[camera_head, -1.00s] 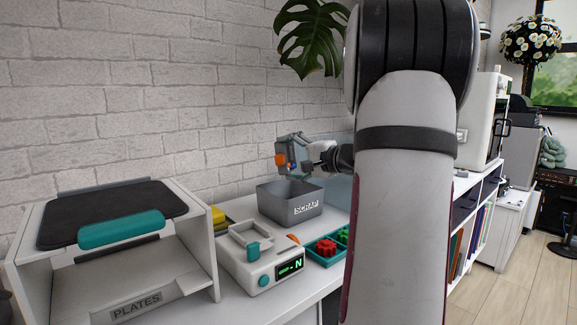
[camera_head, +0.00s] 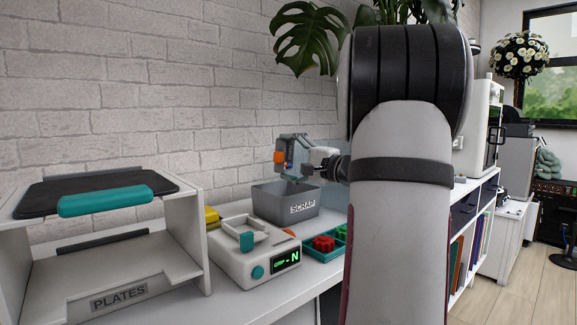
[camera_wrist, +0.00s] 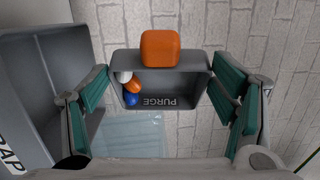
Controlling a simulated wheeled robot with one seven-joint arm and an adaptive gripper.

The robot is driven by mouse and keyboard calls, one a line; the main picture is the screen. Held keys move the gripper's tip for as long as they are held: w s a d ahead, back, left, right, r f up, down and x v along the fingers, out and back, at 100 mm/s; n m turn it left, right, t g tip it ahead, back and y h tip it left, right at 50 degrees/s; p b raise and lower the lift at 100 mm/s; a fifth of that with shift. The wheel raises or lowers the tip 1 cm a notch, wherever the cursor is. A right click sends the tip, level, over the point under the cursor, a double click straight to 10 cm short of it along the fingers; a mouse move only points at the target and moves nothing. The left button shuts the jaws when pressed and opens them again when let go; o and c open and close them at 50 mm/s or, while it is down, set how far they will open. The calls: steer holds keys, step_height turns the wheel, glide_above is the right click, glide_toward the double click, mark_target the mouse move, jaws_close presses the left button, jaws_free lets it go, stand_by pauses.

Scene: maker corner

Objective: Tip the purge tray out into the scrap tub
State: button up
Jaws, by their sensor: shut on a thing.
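My gripper (camera_head: 292,152) is above the scrap tub, with its teal-padded fingers on either side of the grey purge tray (camera_wrist: 190,88) in the wrist view. It is shut on the tray. The tray has an orange block (camera_wrist: 160,48) at its top edge, and its PURGE label reads upside down. A white, an orange and a blue scrap piece (camera_wrist: 132,100) lie bunched in the tray's left corner. The grey scrap tub (camera_head: 270,205) stands on the worktop below the gripper. It also shows at the left of the wrist view (camera_wrist: 25,75). The tub's inside is mostly hidden in the head view.
A white scale (camera_head: 235,262) with a green display stands in front of the tub. A teal tray (camera_head: 325,256) with red and green parts is to its right. The plates rack (camera_head: 185,235) is at left. A brick wall (camera_head: 130,110) is behind.

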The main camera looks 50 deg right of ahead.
steer(key=shift+s+f+t+b, duration=0.2)
steer(key=shift+t+b, duration=0.2)
steer(key=shift+b, duration=0.75)
steer(key=shift+s+d+f+m+t+h, duration=0.15)
steer(key=shift+m+t+h, duration=0.1)
steer(key=shift+m+t, duration=0.25)
steer(key=shift+s+r+m+t+h, duration=0.15)
steer(key=shift+m+t+h, duration=0.15)
steer(key=shift+t, duration=0.4)
steer(key=shift+f, duration=0.1)
step_height(320, 180, up, 6)
steer(key=n+g+p, duration=0.5)
steer(key=g+p, duration=0.8)
steer(key=p, duration=1.7)
steer(key=shift+g, duration=0.3)
steer(key=shift+r+g+p, duration=0.3)
steer(key=shift+p, duration=0.85)
steer(key=p, duration=0.3)
steer(key=shift+s+r+g, duration=0.1)
steer(key=shift+r+g, duration=0.05)
steer(key=shift+g, duration=0.25)
